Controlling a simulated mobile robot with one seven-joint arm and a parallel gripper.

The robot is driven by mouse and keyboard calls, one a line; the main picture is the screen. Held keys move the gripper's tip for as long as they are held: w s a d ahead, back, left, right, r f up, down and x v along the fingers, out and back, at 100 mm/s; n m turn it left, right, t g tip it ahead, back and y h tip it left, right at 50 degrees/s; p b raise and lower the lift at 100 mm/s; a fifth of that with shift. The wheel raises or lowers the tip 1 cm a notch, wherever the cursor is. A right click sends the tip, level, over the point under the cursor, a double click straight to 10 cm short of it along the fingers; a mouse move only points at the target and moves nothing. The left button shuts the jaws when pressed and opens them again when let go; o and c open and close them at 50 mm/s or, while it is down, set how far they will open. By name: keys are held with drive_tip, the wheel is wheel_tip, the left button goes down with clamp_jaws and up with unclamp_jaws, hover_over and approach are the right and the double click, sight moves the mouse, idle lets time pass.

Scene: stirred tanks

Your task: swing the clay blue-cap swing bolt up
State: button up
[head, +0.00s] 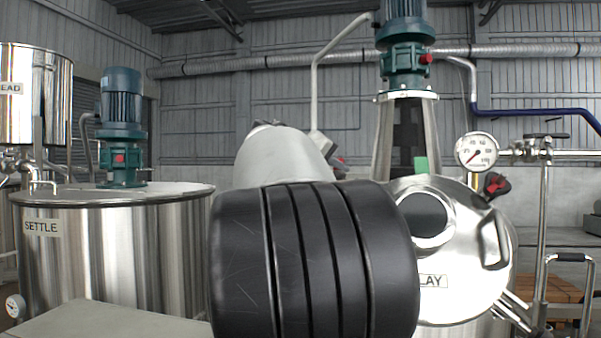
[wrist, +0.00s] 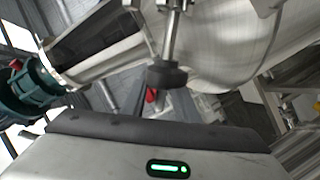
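A dark knob with a red cap (head: 495,185) sits at the lid's upper right edge. In the wrist view, a steel bolt with a dark round knob (wrist: 167,75) hangs in front of the steel vessel; its cap colour does not show. No blue cap can be made out. My gripper's grey body with a green light (wrist: 165,150) fills the bottom of the wrist view, below the knob. Its fingers are hidden, so its opening cannot be told.
My arm covers the middle of the head view and part of the clay tank. A pressure gauge (head: 476,151) and pipework stand at the tank's upper right. The settle tank (head: 110,250) is at left. A lid handle (head: 492,240) sticks out.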

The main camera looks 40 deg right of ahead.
drive_tip(key=shift+d, duration=0.1)
clamp_jaws()
idle(1.4)
